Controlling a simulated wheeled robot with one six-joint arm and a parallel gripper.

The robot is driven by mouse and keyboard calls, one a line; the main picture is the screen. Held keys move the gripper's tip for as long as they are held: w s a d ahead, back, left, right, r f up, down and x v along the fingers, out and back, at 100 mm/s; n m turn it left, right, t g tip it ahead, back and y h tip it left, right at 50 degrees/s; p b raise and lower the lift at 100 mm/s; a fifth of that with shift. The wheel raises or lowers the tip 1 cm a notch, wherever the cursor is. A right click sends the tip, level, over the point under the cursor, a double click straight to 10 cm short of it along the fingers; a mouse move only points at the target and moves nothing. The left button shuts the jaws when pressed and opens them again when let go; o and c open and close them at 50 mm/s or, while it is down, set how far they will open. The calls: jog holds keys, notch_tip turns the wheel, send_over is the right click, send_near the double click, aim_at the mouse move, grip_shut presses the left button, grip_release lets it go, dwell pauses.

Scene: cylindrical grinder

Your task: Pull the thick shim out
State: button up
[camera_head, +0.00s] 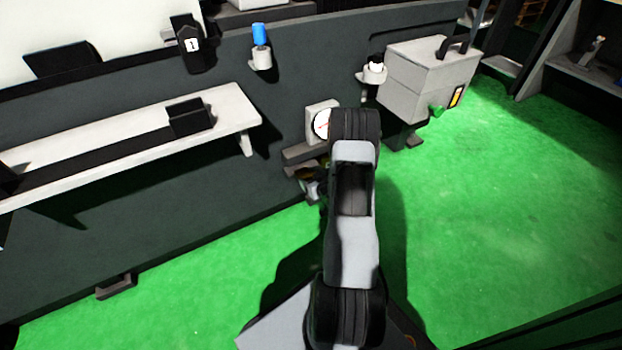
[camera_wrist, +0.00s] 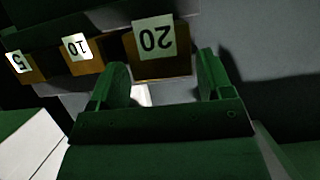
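In the wrist view, three brown blocks with upside-down white number labels sit in a row under a dark ledge: 5 (camera_wrist: 18,64), 10 (camera_wrist: 76,50) and 20 (camera_wrist: 160,65). The 20 block looks the widest and is taken as the thick shim. My gripper (camera_wrist: 162,60) is open, with one green finger to each side of the 20 block. Gaps show between the fingers and the block, so it is not gripped. How far the fingertips reach along its sides cannot be told. In the head view my arm mostly hides this place.
A round dial gauge (camera_head: 321,123) is on the machine front just above the work spot. A grey box with a handle (camera_head: 425,80) stands to the right. A long white table (camera_head: 230,105) juts out on the left. The green floor (camera_head: 500,220) on the right is clear.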

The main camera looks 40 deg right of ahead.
jog(key=shift+o, duration=1.4)
jog(key=shift+w, duration=0.1)
jog(key=p+v, duration=0.4)
jog(key=v, duration=0.9)
jog(key=shift+s, duration=0.4)
jog(key=shift+a, duration=0.1)
